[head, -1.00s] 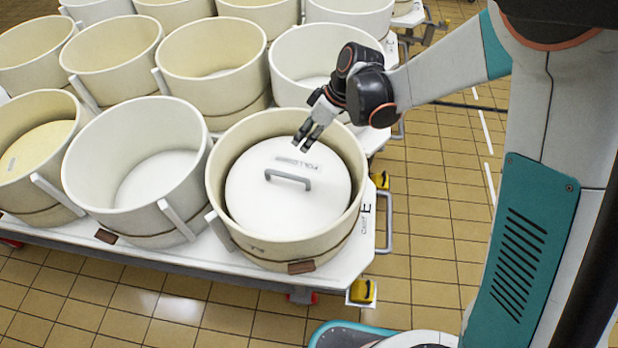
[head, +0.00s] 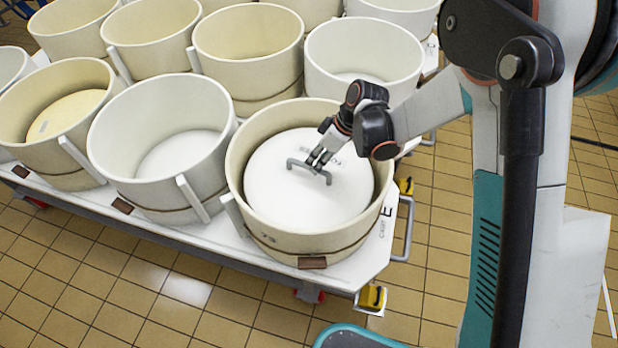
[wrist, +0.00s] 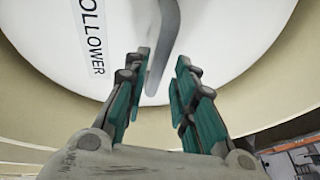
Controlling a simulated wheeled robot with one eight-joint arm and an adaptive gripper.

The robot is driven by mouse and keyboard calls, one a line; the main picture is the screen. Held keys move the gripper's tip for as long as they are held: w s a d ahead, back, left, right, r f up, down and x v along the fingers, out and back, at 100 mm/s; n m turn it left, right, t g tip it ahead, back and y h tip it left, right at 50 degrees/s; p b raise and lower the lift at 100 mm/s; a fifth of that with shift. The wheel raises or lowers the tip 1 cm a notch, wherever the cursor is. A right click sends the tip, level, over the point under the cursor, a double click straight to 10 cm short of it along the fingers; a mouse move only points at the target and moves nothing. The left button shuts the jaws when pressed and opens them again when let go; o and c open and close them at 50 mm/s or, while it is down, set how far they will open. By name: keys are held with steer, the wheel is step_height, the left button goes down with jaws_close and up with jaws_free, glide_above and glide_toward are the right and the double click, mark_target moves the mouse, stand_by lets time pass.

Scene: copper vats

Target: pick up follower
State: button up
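The follower (head: 275,190) is a white round disc with a grey arched handle (head: 294,163). It lies inside the cream front-right vat (head: 252,222), below its rim. In the wrist view the follower (wrist: 120,20) shows its "FOLLOWER" label and the handle (wrist: 160,50). My gripper (head: 318,164) is at the handle, over the disc. In the wrist view my gripper (wrist: 161,62) has its two teal-padded fingers apart, with the handle between the fingertips and a gap on each side. Part of the label is hidden by my gripper in the head view.
Several other cream and white vats stand close together on the white cart (head: 350,278). A white vat (head: 150,165) stands to the left of the follower's vat. The cart has a grey handle (head: 408,230) and a yellow corner piece (head: 372,298). Tiled floor (head: 130,310) is clear in front.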

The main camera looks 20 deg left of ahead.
mark_target(309, 172)
steer(key=b+x, duration=0.2)
steer(key=x, duration=0.2)
steer(key=shift+w+a+f, duration=0.1)
steer(key=shift+a+f, duration=0.2)
steer(key=shift+c, duration=0.6)
jaws_close()
steer(key=shift+r, duration=0.1)
